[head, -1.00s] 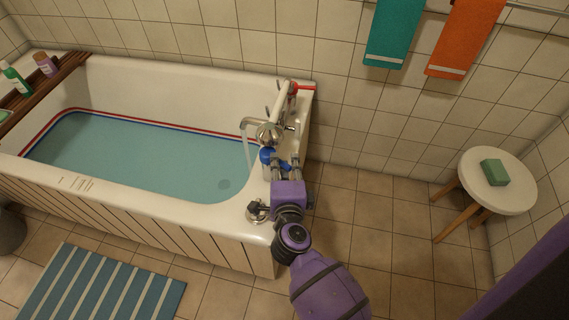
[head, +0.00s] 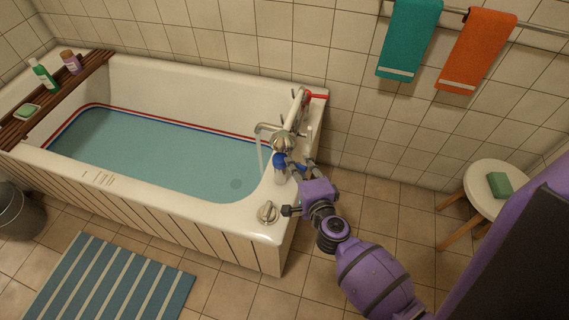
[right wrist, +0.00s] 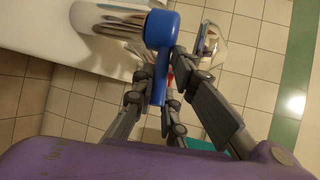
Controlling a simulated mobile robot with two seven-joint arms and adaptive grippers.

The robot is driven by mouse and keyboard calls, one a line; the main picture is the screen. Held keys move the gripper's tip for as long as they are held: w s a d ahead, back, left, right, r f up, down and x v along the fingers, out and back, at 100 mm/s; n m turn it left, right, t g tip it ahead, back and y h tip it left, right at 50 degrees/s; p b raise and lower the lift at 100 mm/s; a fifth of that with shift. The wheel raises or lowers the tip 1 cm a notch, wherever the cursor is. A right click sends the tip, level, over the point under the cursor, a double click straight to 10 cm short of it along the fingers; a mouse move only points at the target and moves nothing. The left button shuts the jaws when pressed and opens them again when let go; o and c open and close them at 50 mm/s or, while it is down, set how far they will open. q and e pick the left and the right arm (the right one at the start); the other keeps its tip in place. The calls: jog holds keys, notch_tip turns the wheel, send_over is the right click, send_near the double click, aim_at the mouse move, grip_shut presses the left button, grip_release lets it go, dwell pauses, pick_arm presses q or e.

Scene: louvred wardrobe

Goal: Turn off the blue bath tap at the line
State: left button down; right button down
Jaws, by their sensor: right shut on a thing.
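The blue bath tap (head: 281,160) is on the near side of the chrome mixer (head: 283,142) at the tub's right end. It also shows in the right wrist view (right wrist: 160,28), its blue lever running between my fingers. My right gripper (head: 298,166) is shut on this lever; its fingers show in the right wrist view (right wrist: 160,80). A thin water stream (head: 260,150) falls from the spout. The bath water (head: 150,150) lies close to the blue line (head: 72,119), with the red line just above it. My left gripper is not in view.
The red tap (head: 317,96) sits on the mixer's far side by the wall. A round chrome fitting (head: 268,211) is on the near rim. A striped mat (head: 110,285) and a bucket (head: 20,212) are on the floor.

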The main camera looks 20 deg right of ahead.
jog(key=shift+w+d+f+n+y, duration=0.1)
jog(key=shift+w+d+n+y, duration=0.1)
jog(key=shift+n+y, duration=0.35)
jog(key=shift+w+d+f+n+y, duration=0.1)
jog(key=shift+d+n+y, duration=0.05)
jog(key=shift+n+y, duration=0.4)
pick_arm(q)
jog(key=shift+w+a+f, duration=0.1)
pick_arm(e)
jog(key=shift+w+d+n+y, duration=0.15)
jog(key=shift+n+y, duration=0.25)
jog(key=shift+y, duration=0.4)
